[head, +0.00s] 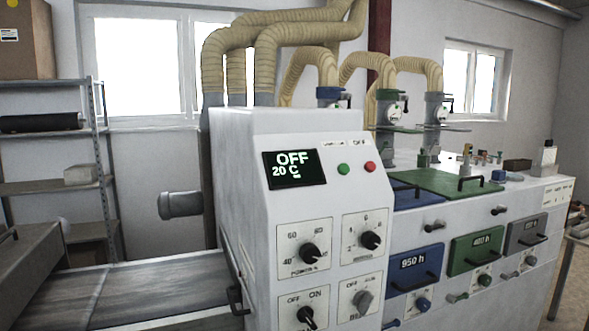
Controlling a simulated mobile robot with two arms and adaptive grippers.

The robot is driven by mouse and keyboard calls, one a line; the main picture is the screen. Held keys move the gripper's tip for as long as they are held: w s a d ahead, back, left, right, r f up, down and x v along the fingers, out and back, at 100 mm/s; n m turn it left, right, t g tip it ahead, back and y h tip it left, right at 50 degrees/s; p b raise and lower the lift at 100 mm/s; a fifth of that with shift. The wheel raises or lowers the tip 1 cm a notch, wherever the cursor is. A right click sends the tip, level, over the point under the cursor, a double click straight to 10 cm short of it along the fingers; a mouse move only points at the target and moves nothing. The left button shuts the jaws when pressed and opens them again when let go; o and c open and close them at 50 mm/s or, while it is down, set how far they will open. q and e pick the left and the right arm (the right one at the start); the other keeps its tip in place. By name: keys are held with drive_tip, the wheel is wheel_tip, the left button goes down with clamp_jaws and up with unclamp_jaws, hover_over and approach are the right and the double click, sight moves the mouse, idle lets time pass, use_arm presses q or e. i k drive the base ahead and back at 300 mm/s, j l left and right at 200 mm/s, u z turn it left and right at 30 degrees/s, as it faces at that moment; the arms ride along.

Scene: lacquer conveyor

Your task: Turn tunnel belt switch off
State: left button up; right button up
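The white tunnel machine (235,150) stands in the middle of the head view with its control panel facing me. Its display (294,169) reads OFF and 20 C. At the panel's lower right is a grey rotary switch (362,301) with a blurred label that seems to start with B; its handle looks tilted towards the upper right. At the lower left is a black OFF/ON rotary switch (308,316), partly cut by the frame edge; its label is hard to read. Neither of my grippers is in view.
Two black knobs (309,251) (370,240) sit above the switches. A green button (344,169) and a red button (369,167) are higher up. A grey conveyor belt (150,285) enters the machine from the left. A handle (236,299) juts out beside the panel.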

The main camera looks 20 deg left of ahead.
sight(363, 299)
drive_tip(key=i+l+u, duration=0.2)
drive_tip(key=i+l, duration=0.6)
drive_tip(key=l, duration=0.1)
